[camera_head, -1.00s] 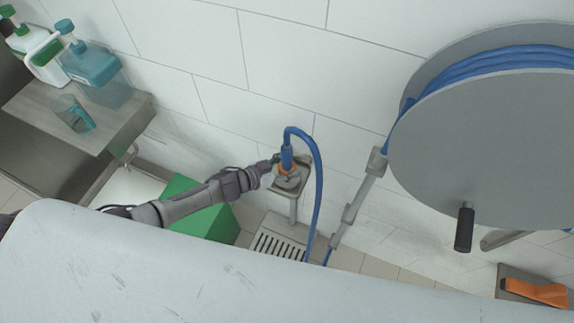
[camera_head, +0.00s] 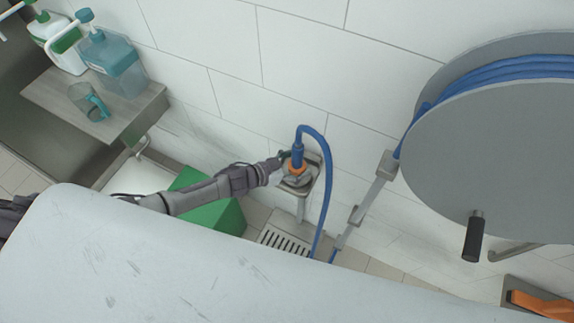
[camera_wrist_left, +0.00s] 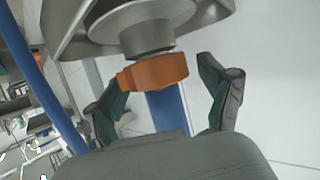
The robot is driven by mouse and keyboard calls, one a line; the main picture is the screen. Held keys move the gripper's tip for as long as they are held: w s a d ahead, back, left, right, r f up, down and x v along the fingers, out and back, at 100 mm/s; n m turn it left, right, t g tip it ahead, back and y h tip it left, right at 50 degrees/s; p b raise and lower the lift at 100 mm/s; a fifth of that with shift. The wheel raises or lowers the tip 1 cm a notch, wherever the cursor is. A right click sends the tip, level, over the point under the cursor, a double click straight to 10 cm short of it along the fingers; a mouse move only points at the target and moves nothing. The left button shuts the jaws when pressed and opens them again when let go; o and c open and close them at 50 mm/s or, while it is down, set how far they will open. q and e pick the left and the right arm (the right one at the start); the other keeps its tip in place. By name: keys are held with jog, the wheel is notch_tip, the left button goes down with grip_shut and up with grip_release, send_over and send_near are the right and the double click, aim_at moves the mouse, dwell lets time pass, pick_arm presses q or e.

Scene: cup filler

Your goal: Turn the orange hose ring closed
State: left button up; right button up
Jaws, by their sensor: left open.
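The orange hose ring (camera_head: 299,169) sits at the lower end of the blue hose (camera_head: 322,170), on a grey wall fitting (camera_head: 299,184). In the left wrist view the orange ring (camera_wrist_left: 154,72) is close up, with the grey metal fitting (camera_wrist_left: 132,30) above it in the picture and the blue hose (camera_wrist_left: 167,112) below. My left gripper (camera_head: 285,160) is at the ring, coming from the left. Its two fingers (camera_wrist_left: 165,82) are open, one on each side of the ring and hose, with a clear gap on the right. Whether the left finger touches the ring is unclear. My right gripper is out of view.
A large grey hose reel (camera_head: 495,150) with a black crank handle (camera_head: 473,237) is at the right. A green box (camera_head: 214,213) and a floor grate (camera_head: 285,242) lie below my arm. A shelf (camera_head: 135,119) with bottles and a teal cup (camera_head: 88,101) is at the left.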

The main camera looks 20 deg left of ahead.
pick_arm(q)
jog(key=v, duration=1.1)
jog(key=shift+s+a, duration=0.2)
jog(key=shift+s, duration=0.05)
jog(key=shift+d, duration=0.1)
